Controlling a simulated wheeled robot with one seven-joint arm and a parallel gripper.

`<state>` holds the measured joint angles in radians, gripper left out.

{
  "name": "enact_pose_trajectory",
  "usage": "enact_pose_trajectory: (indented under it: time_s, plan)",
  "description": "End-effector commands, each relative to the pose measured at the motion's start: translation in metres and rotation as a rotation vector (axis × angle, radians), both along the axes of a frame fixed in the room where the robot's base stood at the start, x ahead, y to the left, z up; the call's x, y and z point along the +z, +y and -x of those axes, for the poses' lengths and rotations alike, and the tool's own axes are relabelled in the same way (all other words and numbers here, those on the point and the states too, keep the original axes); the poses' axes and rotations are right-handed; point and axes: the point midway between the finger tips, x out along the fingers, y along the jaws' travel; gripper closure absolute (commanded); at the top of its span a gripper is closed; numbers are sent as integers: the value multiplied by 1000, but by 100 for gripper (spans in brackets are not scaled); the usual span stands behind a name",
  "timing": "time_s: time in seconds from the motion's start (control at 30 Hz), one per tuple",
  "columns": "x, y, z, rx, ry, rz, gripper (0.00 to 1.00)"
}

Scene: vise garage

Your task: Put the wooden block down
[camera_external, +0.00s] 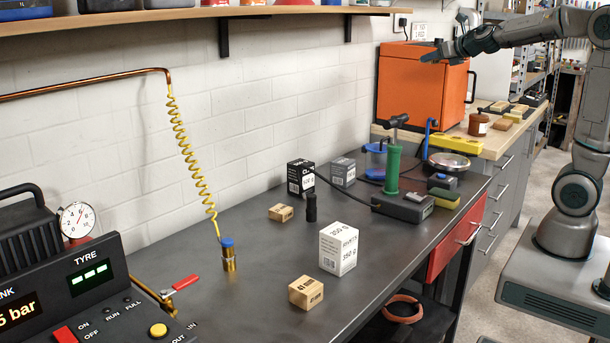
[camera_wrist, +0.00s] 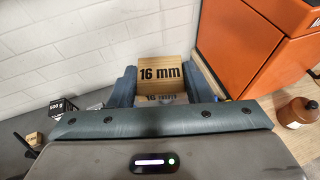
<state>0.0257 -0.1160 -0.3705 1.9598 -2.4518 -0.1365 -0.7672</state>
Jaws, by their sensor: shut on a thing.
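The wooden block (camera_wrist: 160,71), pale and marked "16 mm", sits between the two dark fingers of my gripper (camera_wrist: 162,84) in the wrist view. My gripper is shut on it. In the external view my gripper (camera_external: 436,54) is raised high in front of the orange cabinet, well above the bench. The block cannot be made out there; the fingers seem to hide it.
The grey workbench (camera_external: 250,300) carries two other small wooden blocks (camera_external: 281,212) (camera_external: 306,292), a white box (camera_external: 338,249), a black cylinder (camera_external: 311,208), and a green-handled pump (camera_external: 392,168). The orange cabinet (camera_external: 420,85) stands on the wooden counter. The bench has bare patches between things.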

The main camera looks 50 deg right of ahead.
Motion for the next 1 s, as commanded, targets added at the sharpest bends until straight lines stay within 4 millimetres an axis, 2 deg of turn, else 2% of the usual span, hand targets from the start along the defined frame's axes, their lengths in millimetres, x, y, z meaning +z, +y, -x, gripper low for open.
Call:
enact_pose_trajectory:
  time_s: [0.03, 0.17, 0.4, 0.77, 0.87, 1.0]
  plan:
    - [-8, 8, -6, 19, 0, 2, 77]
    - [-16, 39, -23, 88, 6, 0, 77]
    - [-31, 107, -52, 236, 9, -6, 77]
    - [-55, 199, -78, 432, 12, -9, 77]
    - [-67, 231, -84, 499, 14, -5, 77]
    - [-88, 287, -91, 621, 15, 0, 77]
